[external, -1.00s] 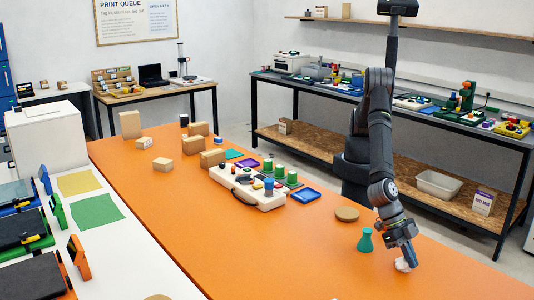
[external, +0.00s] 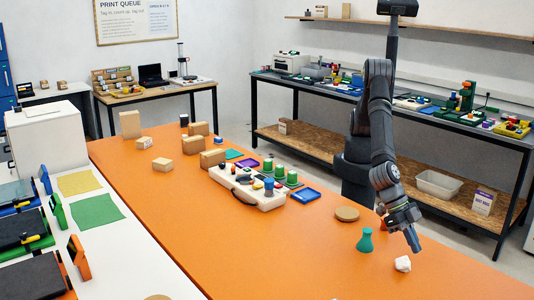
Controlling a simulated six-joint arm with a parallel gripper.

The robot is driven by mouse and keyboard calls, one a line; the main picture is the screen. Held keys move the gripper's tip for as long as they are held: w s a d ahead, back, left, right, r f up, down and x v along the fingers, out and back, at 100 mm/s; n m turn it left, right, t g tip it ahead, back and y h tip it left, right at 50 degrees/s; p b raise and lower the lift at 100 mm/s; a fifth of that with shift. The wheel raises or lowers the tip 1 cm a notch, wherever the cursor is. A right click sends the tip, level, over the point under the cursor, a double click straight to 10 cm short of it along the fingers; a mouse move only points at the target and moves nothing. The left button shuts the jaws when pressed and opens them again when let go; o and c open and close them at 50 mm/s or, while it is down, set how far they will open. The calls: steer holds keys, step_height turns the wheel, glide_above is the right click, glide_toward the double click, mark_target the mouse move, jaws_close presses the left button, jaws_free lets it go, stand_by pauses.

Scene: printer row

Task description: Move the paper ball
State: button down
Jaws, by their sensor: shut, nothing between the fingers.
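The paper ball (external: 403,264) is a small crumpled white lump on the orange table (external: 290,245), near its right edge. My gripper (external: 416,248) is shut and empty. It is a little above and to the right of the ball in the picture, apart from it, with its fingers pointing down.
A teal flask-shaped piece (external: 365,240) stands just left of my gripper, and a round tan disc (external: 347,214) lies behind it. A small orange-red thing (external: 381,210) shows beside my arm. A white tray (external: 245,190) with several coloured pieces is farther back. The table's front middle is clear.

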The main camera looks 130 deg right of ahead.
mark_target(409, 263)
steer(key=v, duration=0.3)
steer(key=shift+w+r+m+t, duration=0.1)
steer(key=shift+m+t, duration=0.2)
steer(key=shift+m, duration=0.1)
steer(key=x, duration=1)
steer(key=d, duration=0.2)
steer(key=shift+d, duration=1)
steer(key=shift+d, duration=0.15)
steer(key=shift+s+d, duration=0.15)
steer(key=shift+d, duration=0.65)
steer(key=shift+s+d, duration=0.15)
steer(key=shift+d, duration=0.65)
steer(key=shift+a, duration=0.1)
